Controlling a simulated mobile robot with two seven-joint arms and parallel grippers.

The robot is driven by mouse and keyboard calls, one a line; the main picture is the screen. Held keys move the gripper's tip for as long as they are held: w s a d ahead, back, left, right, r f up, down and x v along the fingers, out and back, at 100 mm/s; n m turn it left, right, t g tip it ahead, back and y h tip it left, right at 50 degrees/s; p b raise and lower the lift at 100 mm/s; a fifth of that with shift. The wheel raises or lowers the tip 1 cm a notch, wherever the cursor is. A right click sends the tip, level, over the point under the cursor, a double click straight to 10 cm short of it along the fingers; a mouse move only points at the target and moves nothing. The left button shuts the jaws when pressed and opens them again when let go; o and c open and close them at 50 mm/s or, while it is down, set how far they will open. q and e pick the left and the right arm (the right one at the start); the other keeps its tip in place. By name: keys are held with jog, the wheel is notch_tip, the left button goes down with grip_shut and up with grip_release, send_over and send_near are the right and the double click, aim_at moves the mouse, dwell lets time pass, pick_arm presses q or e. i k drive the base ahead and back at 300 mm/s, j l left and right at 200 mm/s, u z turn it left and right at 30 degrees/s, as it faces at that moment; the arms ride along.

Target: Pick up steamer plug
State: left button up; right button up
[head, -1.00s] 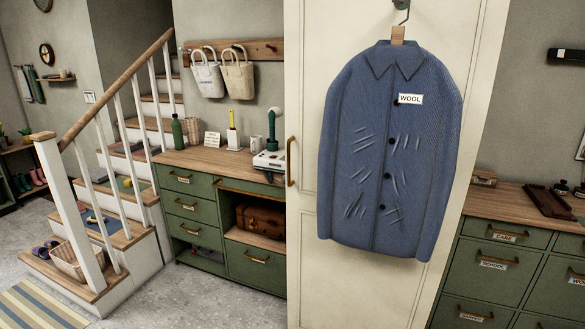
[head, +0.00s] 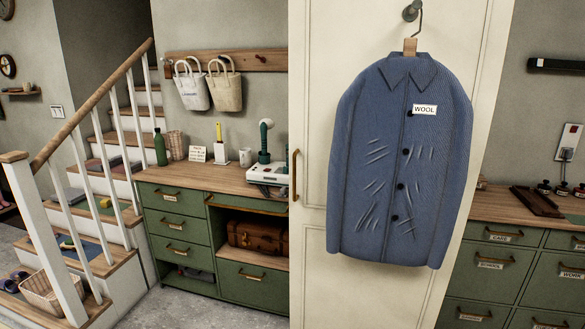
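I cannot make out a steamer plug for certain. A white appliance (head: 266,174) sits at the right end of the left bench top, partly cut off by the door edge. A dark green upright handle-like piece (head: 265,140) stands at its back. On the far right wall is a white panel (head: 572,136) with a small red spot and a dark piece at its lower part; I cannot tell whether that is a plug. Neither of my grippers is in view.
A blue wool coat (head: 395,230) hangs on a cream door (head: 325,285) between the benches. The left green bench (head: 180,203) holds a bottle and small items; the right bench (head: 495,206) holds a dark tray (head: 537,201). Stairs (head: 115,220) rise at left.

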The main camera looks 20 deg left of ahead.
aim_at(283, 193)
jog(key=j+z, duration=0.1)
jog(key=j, duration=0.45)
jog(key=k+j, duration=0.1)
jog(key=j, duration=0.4)
jog(key=j+z, duration=0.15)
jog(key=j, duration=0.4)
jog(key=k+j, duration=0.15)
jog(key=j, duration=0.35)
jog(key=j+z, duration=0.15)
jog(key=j, duration=0.4)
jog(key=k+j+z, duration=0.1)
jog(key=j, duration=0.4)
jog(key=i+z, duration=0.15)
jog(key=i, duration=0.35)
jog(key=i+j+z, duration=0.1)
jog(key=i, duration=0.4)
jog(key=i+j+z, duration=0.15)
jog(key=i, duration=0.35)
jog(key=i+j+z, duration=0.15)
jog(key=i, duration=0.35)
